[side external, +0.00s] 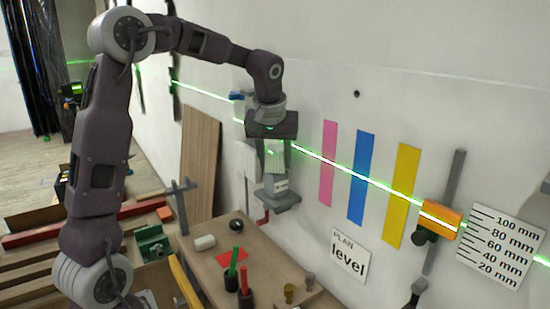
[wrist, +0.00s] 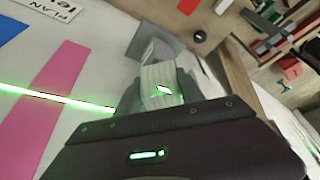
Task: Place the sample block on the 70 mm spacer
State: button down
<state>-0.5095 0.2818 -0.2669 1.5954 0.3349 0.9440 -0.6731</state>
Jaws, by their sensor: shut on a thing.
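My gripper (side external: 275,168) points down near the wall and is shut on a pale block (side external: 275,158), which I take to be the sample block. In the wrist view the block (wrist: 160,80) sits between the fingers and carries a bright green laser mark. Just below it is a small grey piece with a white label (side external: 281,186), probably the spacer; its print is too small to read. It stands on a grey ledge (side external: 283,202) at the wall. I cannot tell whether the block touches the piece below.
A green laser line crosses the wall over pink (side external: 328,163), blue (side external: 362,178) and yellow (side external: 401,195) strips. An orange laser unit (side external: 440,219) and a millimetre scale (side external: 503,246) are at right. A wooden bench (side external: 262,262) below holds red and green pieces and small knobs.

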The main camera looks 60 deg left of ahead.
jog(key=c, duration=0.7)
grip_release()
jog(key=shift+f, duration=0.1)
jog(key=v, duration=1.2)
jog(key=s+d+f+m+h, duration=0.1)
jog(key=s+d+f+m, duration=0.2)
jog(key=s, duration=0.4)
jog(key=s+d+f+m+t+h, duration=0.1)
jog(key=s+d+f+m, duration=0.2)
jog(key=s+d, duration=0.3)
jog(key=s+d+f+m+t+h, duration=0.1)
jog(key=s+d+f+m, duration=0.2)
jog(key=s, duration=0.7)
jog(key=shift+s+d+f, duration=0.2)
jog(key=shift+d+f, duration=0.9)
jog(key=shift+d, duration=0.1)
